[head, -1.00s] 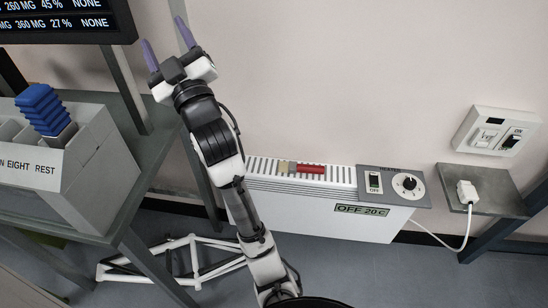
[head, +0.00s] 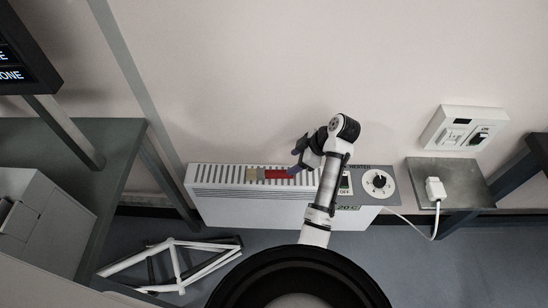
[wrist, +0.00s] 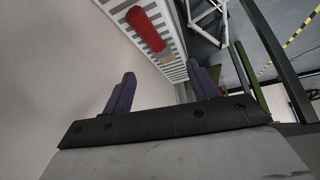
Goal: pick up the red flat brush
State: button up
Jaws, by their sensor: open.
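The red flat brush (head: 278,174) lies on the slatted top of the white heater. Its red handle points right and its tan end points left in the head view. In the wrist view the brush (wrist: 146,30) lies beyond my fingertips, with the red handle nearer the top and the tan end lower right. My gripper (head: 297,160) is beside the handle's right end, with part of it hidden by my wrist. In the wrist view my gripper (wrist: 162,82) has its two purple fingers wide apart with nothing between them.
The white heater (head: 240,203) stands against the wall, with a switch and dial panel (head: 379,182) at its right end. A wall shelf (head: 450,178) holds a white plug (head: 435,189). A white bike frame (head: 175,265) lies on the floor. A grey-green bench (head: 110,150) stands left.

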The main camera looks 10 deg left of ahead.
jog(key=b, duration=0.6)
send_near(272, 173)
jog(key=x, duration=0.4)
jog(key=shift+s+f, duration=0.1)
jog(key=shift+s, duration=0.1)
jog(key=shift+w+p+x, duration=0.15)
jog(key=shift+x, duration=1.25)
jog(key=shift+w+p+x, duration=0.15)
jog(key=shift+x, duration=1.25)
jog(key=c, duration=1.2)
jog(key=shift+d, duration=0.1)
